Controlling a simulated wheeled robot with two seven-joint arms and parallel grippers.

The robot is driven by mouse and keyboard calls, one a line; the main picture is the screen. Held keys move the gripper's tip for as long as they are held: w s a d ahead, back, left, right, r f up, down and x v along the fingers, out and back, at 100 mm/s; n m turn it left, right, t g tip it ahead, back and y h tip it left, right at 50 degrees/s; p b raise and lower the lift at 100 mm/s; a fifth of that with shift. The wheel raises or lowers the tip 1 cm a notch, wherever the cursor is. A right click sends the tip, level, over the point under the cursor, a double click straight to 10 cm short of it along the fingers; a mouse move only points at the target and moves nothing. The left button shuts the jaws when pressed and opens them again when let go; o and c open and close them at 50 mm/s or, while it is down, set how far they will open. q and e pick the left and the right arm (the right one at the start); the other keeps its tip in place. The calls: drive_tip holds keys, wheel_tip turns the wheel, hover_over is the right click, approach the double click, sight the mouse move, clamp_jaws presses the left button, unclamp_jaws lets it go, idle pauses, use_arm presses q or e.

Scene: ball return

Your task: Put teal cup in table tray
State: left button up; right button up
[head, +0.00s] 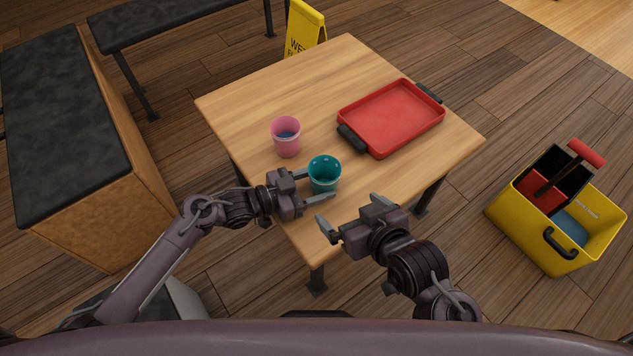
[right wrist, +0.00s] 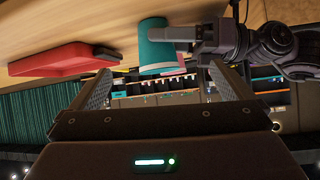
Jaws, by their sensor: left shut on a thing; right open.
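The teal cup (head: 324,176) is upright at the near corner of the wooden table, and it also shows in the right wrist view (right wrist: 154,50). My left gripper (head: 312,187) is shut on the teal cup from its left side. I cannot tell whether the cup's base touches the table. The red table tray (head: 392,116) with black handles lies empty on the right part of the table, and it shows at the left in the right wrist view (right wrist: 62,60). My right gripper (head: 351,214) is open and empty, just right of and nearer than the cup.
A pink cup (head: 286,138) stands on the table, left of the tray and beyond the teal cup. A yellow mop bucket (head: 540,236) stands on the floor at right. A yellow wet-floor sign (head: 305,28) and dark benches (head: 60,110) are beyond and left. The table's far left is clear.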

use_arm(q)
drive_tip(key=shift+f, duration=0.1)
drive_tip(key=o, duration=1)
use_arm(e)
drive_tip(key=shift+w+a+r+t, duration=0.1)
drive_tip(key=shift+w+r+t, duration=0.35)
drive_tip(key=shift+r, duration=0.15)
drive_tip(key=shift+s+f, duration=0.1)
